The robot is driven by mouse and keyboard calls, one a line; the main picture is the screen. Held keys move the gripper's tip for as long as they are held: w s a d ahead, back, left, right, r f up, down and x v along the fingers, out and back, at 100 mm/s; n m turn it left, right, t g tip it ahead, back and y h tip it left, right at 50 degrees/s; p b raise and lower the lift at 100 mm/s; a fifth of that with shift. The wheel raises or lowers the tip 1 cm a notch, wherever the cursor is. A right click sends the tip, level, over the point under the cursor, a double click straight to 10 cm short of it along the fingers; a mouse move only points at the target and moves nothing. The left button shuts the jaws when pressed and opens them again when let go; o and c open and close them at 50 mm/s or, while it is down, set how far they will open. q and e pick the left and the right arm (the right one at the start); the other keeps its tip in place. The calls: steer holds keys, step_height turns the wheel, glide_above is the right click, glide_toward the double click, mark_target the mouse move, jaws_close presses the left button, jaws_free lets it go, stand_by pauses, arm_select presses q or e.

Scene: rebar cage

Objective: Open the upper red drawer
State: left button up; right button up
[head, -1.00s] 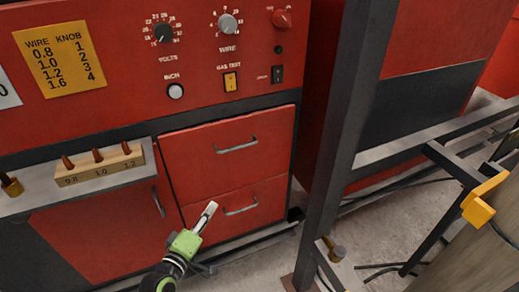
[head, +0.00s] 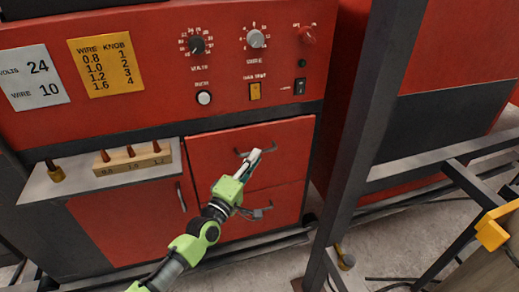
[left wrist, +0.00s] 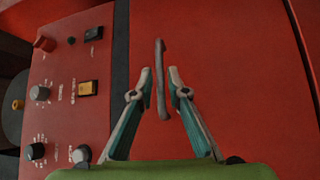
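The upper red drawer (head: 225,150) is closed, flush in the front of the red machine, with a grey bar handle (head: 243,152). My left gripper (head: 254,156) is in front of this handle and partly covers it. In the left wrist view the left gripper (left wrist: 160,75) is open, with its two fingertips on either side of the handle (left wrist: 161,98). Whether the fingers touch the handle cannot be told. The lower red drawer (head: 285,200) is closed, its handle partly behind my left arm. My right gripper is not in view.
The control panel (head: 225,60) with knobs and switches is above the drawers. A shelf with a wooden block of nozzles (head: 133,158) is to the left. A dark upright post (head: 362,130) stands close on the right.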

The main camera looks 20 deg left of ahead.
arm_select(q)
steer(key=shift+x, duration=1.85)
jaws_close()
steer(key=shift+s+f, duration=0.1)
